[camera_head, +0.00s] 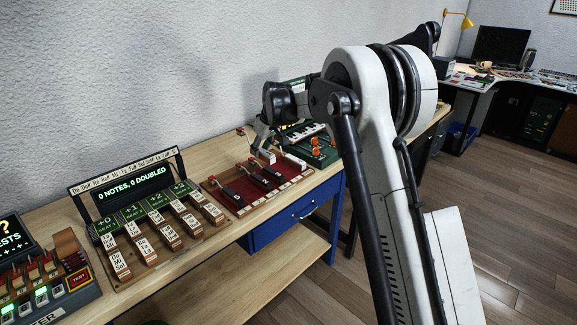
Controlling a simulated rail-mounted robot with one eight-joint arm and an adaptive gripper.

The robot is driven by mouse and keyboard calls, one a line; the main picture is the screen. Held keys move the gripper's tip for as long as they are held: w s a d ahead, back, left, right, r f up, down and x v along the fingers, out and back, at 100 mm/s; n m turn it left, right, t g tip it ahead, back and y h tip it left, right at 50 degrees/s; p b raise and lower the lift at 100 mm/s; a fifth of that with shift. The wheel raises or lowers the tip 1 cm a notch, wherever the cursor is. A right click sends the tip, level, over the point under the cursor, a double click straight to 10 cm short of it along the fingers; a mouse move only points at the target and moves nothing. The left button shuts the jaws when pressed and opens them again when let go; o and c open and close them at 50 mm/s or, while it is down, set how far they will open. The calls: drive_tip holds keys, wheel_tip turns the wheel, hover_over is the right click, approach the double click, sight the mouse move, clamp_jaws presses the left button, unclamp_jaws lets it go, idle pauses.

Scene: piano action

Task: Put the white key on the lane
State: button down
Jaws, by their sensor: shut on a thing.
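My gripper (264,149) is over the back right of the red lane board (234,209), seen small and from the side. It is shut on a small white piece, which looks like a white key (268,157); its lower end shows beside the fingers. Whether the key touches the board cannot be told. Another white piece (293,160) lies at the board's right end. Several dark pieces with red parts (260,180) lie along the red lanes.
A panel reading "0 NOTES, 0 DOUBLED" (134,184) stands left, with rows of labelled blocks (161,231) before it. A tester box (45,290) is at far left. A green keyboard device (303,133) stands behind my gripper. The wall is close behind the bench (226,240).

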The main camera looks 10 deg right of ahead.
hover_over(279, 169)
drive_tip(key=s, duration=0.1)
drive_tip(key=f, duration=0.4)
drive_tip(key=d+f, duration=0.1)
drive_tip(key=f, duration=0.1)
drive_tip(key=shift+f, duration=2.1)
drive_tip(key=shift+f, duration=0.1)
drive_tip(key=shift+f, duration=0.1)
drive_tip(key=c, duration=1.5)
unclamp_jaws()
drive_tip(key=shift+c, duration=0.2)
drive_tip(key=shift+r, duration=0.2)
